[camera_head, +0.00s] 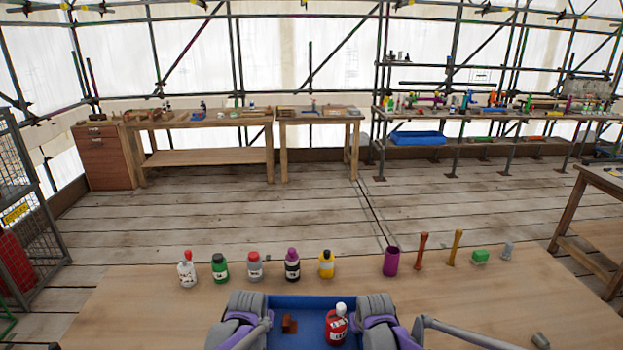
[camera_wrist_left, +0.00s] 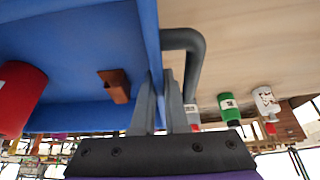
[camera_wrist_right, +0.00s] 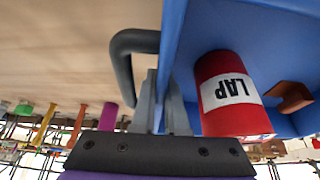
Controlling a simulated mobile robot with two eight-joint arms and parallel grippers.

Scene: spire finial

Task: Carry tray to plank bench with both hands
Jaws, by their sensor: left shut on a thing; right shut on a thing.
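The blue tray (camera_head: 299,301) is low in the middle of the head view, over the near wooden table. A red bottle with a white label reading LAP (camera_head: 337,325) and a small brown piece (camera_head: 290,323) are in it. My left gripper (camera_wrist_left: 160,100) is shut on the tray's left side, by a dark handle (camera_wrist_left: 190,50). My right gripper (camera_wrist_right: 164,100) is shut on the tray's right side, by the other dark handle (camera_wrist_right: 128,45).
Several bottles, including a green one (camera_head: 220,269), stand beyond the tray on the near table (camera_head: 130,310). A purple cup (camera_head: 391,262) and a green block (camera_head: 480,257) are further right. Wooden benches (camera_head: 205,120) and a crowded bench (camera_head: 520,117) line the back. Plank floor between is clear.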

